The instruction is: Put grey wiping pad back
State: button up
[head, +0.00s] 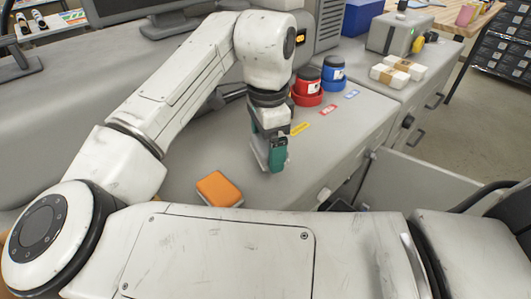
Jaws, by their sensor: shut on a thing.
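My gripper (271,160) hangs over the grey counter (342,140), pointing down, with a teal-green part at its lower end. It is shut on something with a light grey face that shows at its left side. I take this to be the grey wiping pad (259,155), but the fingers hide most of it. I cannot tell whether its lower edge touches the counter. An orange pad (219,188) with a pale underside lies flat on the counter, left of and nearer than my gripper.
A red jar (307,82) and a blue jar (333,70) stand in coloured rings behind my gripper. Yellow (300,129), red (328,110) and blue (352,94) labels lie on the counter. White packs (398,70) sit further back. An open drawer (408,180) is at right.

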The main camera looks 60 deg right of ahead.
aim_at(265, 142)
jog(key=shift+w+f+p, duration=0.2)
jog(key=shift+f+p, duration=0.3)
jog(key=shift+f, duration=1.25)
jog(key=shift+f, duration=0.2)
jog(key=o, duration=0.6)
jog(key=shift+r, duration=0.1)
notch_tip(265, 142, up, 12)
jog(key=shift+r+b, duration=0.1)
jog(key=shift+b, duration=0.75)
